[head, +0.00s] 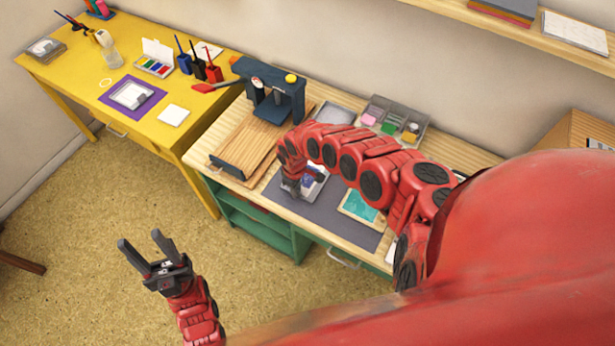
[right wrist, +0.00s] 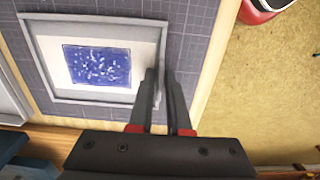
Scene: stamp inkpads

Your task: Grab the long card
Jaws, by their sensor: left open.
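I cannot tell for certain which item is the long card. A white card with a blue speckled print (right wrist: 97,66) lies flat in a grey tray (right wrist: 85,14) in the right wrist view. My right gripper (right wrist: 163,74) has its fingers close together over the tray's right wall; nothing clearly shows between them. In the head view that gripper (head: 291,187) is low over the desk mat, beside the tray. A white sliver (head: 391,253) shows at the desk's front edge, mostly hidden by my arm. My left gripper (head: 141,239) is open and empty above the floor.
The grey mat (head: 316,214) also bears a tray with a teal print (head: 360,206). A blue press (head: 275,92) and wooden board (head: 242,150) stand left. Inkpads (head: 376,112) sit behind. A yellow table (head: 85,88) holds paints and a white square card (head: 173,115).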

